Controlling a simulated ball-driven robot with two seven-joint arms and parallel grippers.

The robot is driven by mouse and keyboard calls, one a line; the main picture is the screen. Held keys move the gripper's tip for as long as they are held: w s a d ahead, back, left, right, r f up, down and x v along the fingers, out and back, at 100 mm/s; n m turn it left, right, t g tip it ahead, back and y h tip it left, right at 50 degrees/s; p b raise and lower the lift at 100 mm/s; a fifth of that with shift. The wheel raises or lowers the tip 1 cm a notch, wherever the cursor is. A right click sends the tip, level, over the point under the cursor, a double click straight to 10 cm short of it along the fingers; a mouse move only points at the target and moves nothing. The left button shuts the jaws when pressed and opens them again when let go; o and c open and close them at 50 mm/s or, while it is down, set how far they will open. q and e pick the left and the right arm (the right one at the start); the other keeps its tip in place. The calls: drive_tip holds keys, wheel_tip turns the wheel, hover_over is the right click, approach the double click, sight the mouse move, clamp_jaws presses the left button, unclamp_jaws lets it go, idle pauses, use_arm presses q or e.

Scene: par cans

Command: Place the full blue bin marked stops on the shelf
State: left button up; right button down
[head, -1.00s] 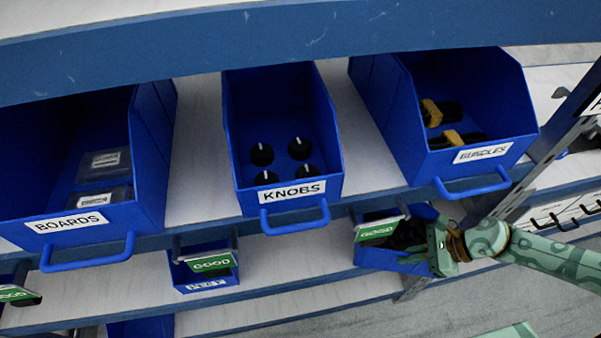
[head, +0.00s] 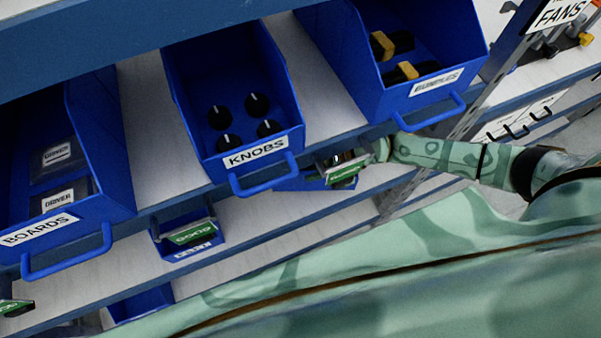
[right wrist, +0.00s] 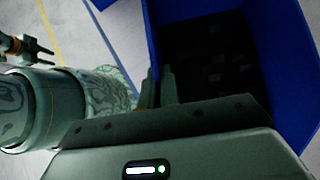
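A blue bin with a green GOOD tag (head: 343,174) shows on the lower shelf level in the head view, partly hidden by the KNOBS bin above. Its own label is not readable. In the right wrist view the bin (right wrist: 285,50) is large, with dark contents inside. My right gripper (head: 376,150) is at the bin's right side. In the right wrist view its fingers (right wrist: 160,88) are close together at the bin's near wall, apparently one on each side of it. My left gripper appears small in the right wrist view (right wrist: 45,54), with its fingers apart and empty.
Bins marked BOARDS (head: 40,230), KNOBS (head: 256,152) and one with black and yellow pieces (head: 436,82) fill the shelf above. Another blue bin (head: 190,240) with a GOOD tag stands left on the lower shelf (head: 270,215). Bare shelf shows between them.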

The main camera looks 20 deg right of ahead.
sight(299, 184)
drive_tip(key=a, duration=0.1)
drive_tip(key=w+a, duration=0.1)
drive_tip(key=a+f, duration=0.1)
drive_tip(key=shift+w+a, duration=0.2)
drive_tip(key=shift+a, duration=0.15)
drive_tip(key=shift+d+f, duration=0.1)
drive_tip(key=shift+f, duration=0.1)
drive_tip(key=shift+b, duration=0.3)
drive_tip(key=c, duration=1.6)
unclamp_jaws()
drive_tip(key=shift+s+f, duration=0.1)
drive_tip(key=shift+c, duration=0.2)
